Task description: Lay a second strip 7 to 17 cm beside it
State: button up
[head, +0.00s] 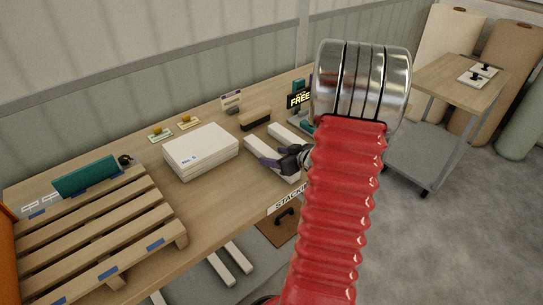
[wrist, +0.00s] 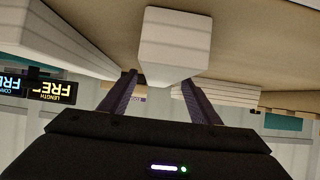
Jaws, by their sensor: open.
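Two white strips lie side by side on the wooden bench in the head view, the nearer strip (head: 256,147) and the farther strip (head: 284,132), with a gap between them. My gripper (head: 271,161) is open over the nearer strip, its dark fingers pointing left. In the wrist view, which is upside down, my gripper (wrist: 159,78) has its fingers apart at the end of a white strip (wrist: 176,40). I cannot tell whether the fingers reach around it. Another white strip (wrist: 55,42) runs along the left there. My red arm hides the rear of the gripper in the head view.
A white stack (head: 200,150) and a wooden pallet (head: 95,235) stand left on the bench (head: 215,205). A brown brush-like block (head: 255,117) and a sign reading FREE (head: 299,98) stand behind the strips. A trolley (head: 462,75) stands at the right, with open floor before it.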

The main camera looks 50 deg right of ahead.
jog(key=v, duration=1.1)
dwell(0.3)
jog(key=shift+w+r, duration=0.3)
jog(key=shift+w, duration=0.15)
jog(key=w+a+r+g+h, duration=0.1)
jog(key=w+a+r+h, duration=0.1)
jog(key=w+r+h, duration=0.35)
jog(key=w+a+r+m+g, duration=0.1)
jog(key=a+r+g, duration=0.1)
jog(key=a+r, duration=0.55)
jog(key=s+a+g+y, duration=0.1)
jog(key=s+a, duration=0.3)
jog(key=a, duration=0.5)
jog(key=s+a+n+g+y, duration=0.1)
jog(key=s+a+y, duration=0.2)
jog(key=a, duration=0.7)
jog(key=s+a+n+g+y, duration=0.1)
jog(key=s+a+y, duration=0.1)
jog(key=s+a, duration=0.4)
jog(key=a+f, duration=0.1)
jog(key=a, duration=0.3)
jog(key=shift+a+g+y, duration=0.2)
jog(key=shift+g+y, duration=0.1)
jog(key=shift+y, duration=0.05)
